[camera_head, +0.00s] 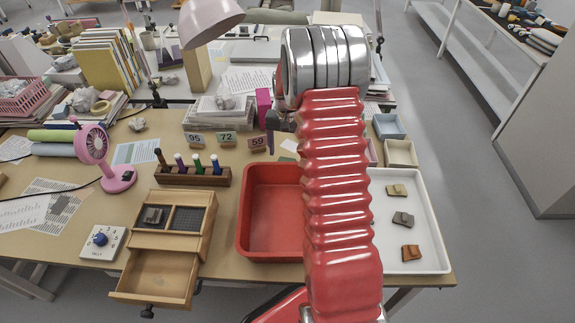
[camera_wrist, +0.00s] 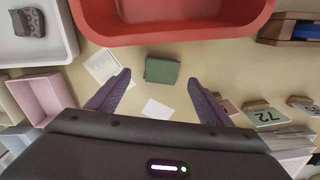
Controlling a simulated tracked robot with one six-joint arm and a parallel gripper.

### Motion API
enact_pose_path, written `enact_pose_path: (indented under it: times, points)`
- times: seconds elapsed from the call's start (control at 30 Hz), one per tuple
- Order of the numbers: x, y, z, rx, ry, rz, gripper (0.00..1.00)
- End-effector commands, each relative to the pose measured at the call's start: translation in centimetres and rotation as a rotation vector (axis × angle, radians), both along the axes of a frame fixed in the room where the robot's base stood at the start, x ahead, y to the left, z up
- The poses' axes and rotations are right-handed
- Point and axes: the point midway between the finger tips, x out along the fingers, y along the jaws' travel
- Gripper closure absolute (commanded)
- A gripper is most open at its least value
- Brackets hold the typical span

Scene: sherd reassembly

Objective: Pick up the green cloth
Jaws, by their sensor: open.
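The green cloth (camera_wrist: 162,70) shows in the wrist view as a small, dark green folded piece lying flat on the tan table, just beyond the red tray's wall. My gripper (camera_wrist: 160,78) is open and empty. Its two dark purple fingers stand apart, one on the left and one on the right of the cloth in the picture, with a gap on both sides. How far the fingers are above the table I cannot tell.
The red tray (camera_head: 269,212) stands close to the cloth. A white tray (camera_head: 429,256) holding sherds is at the right. Number cards (camera_wrist: 266,117), a pink box (camera_wrist: 38,96) and papers (camera_wrist: 157,109) lie around. A wooden pen rack (camera_head: 194,180) stands left of the red tray.

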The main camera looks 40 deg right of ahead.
Motion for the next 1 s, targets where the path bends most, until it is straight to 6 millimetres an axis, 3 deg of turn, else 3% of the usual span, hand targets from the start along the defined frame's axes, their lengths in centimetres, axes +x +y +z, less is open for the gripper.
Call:
enact_pose_path:
  times: [0.17,0.6,1.0]
  points:
    - [0.0,0.0,-0.4,0.001,0.001,0.000,0.27]
    - [0.1,0.1,-5.1,0.001,0.002,0.001,0.27]
    - [0.1,0.2,-5.2,0.000,0.000,0.001,0.27]
